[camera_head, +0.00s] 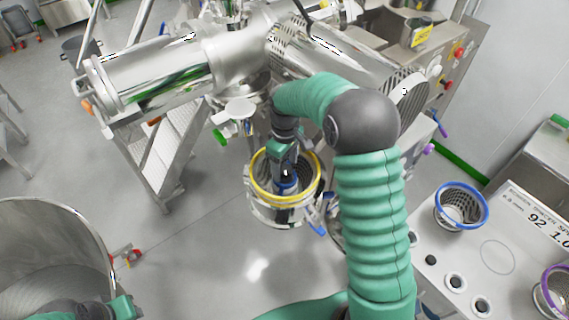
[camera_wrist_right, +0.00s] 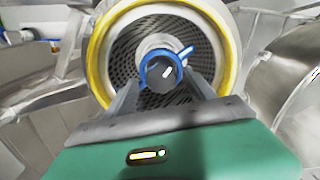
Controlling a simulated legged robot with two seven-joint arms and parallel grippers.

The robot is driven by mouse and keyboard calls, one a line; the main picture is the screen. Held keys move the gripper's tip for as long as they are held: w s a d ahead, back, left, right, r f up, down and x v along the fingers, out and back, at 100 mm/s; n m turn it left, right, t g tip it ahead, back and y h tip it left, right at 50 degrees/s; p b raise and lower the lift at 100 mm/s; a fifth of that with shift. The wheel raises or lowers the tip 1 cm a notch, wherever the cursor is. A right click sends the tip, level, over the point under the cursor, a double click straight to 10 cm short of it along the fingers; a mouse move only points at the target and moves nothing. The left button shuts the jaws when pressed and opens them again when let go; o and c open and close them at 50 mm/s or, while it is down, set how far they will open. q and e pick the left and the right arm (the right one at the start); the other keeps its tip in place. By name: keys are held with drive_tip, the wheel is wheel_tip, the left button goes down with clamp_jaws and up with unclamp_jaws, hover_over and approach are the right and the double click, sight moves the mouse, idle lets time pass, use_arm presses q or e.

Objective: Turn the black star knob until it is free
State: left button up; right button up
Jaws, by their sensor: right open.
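The black star knob (camera_wrist_right: 163,75) shows in the right wrist view as a dark knob with a pale mark, at the centre of a yellow-rimmed round housing (camera_wrist_right: 96,62). A blue ring with a short lever (camera_wrist_right: 185,53) lies around it. My right gripper (camera_wrist_right: 160,82) is open, one finger on each side of the knob; I cannot tell whether they touch it. In the head view my right gripper (camera_head: 286,168) reaches down into the yellow-rimmed housing (camera_head: 254,180), hiding most of the knob. Part of my left gripper (camera_head: 124,307) shows at the bottom left, its fingers unclear.
A perforated screen lines the housing. Steel cylinders (camera_head: 160,75) and machine parts crowd above it. A bench (camera_head: 440,260) at right holds a blue-rimmed basket (camera_head: 461,222) and a purple-rimmed one (camera_head: 541,292). A large steel bowl (camera_head: 50,215) stands at lower left. Open floor lies between.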

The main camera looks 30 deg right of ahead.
sight(285, 168)
wheel_tip(285, 168, up, 17)
drive_tip(key=b, duration=0.3)
drive_tip(key=shift+f, duration=0.15)
drive_tip(key=shift+f, duration=0.1)
